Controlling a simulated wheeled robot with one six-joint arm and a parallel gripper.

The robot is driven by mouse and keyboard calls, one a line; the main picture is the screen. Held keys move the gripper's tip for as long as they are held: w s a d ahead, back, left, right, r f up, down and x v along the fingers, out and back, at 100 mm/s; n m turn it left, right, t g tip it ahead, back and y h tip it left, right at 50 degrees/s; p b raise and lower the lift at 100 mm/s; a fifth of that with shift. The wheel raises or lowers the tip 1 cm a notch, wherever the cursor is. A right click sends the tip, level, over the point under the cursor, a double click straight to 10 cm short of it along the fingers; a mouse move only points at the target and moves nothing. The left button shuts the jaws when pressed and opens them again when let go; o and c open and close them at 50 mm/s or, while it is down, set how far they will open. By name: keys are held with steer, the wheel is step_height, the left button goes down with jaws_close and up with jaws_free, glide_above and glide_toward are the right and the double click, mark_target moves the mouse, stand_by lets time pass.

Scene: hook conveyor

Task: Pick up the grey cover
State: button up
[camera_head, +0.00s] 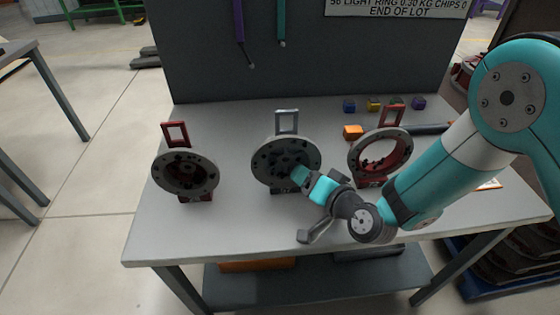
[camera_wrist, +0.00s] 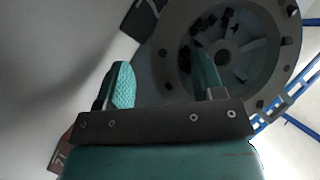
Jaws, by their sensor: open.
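The grey cover (camera_head: 270,166) is a round, dark grey disc with a lighter rim and a grey loop handle (camera_head: 286,121) on top. It stands upright in the middle of the table. My gripper (camera_head: 302,178) is open at the lower right of its face. In the wrist view the cover (camera_wrist: 258,82) fills the upper right, with its hub and bolts showing. My right finger overlaps its face, and my left finger lies outside its rim. I cannot tell whether either finger touches it. My gripper (camera_wrist: 165,78) has nothing visibly clamped.
A dark ring with a red handle (camera_head: 176,134) stands to the left, and a red-lined ring (camera_head: 405,150) to the right. Several small coloured cubes (camera_head: 374,105) and an orange block (camera_head: 352,132) lie behind. A dark panel (camera_head: 300,60) closes the table's back.

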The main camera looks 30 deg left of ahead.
steer(key=shift+s+a, duration=0.2)
steer(key=shift+a, duration=0.05)
steer(key=c, duration=0.4)
jaws_close()
steer(key=shift+f, duration=0.1)
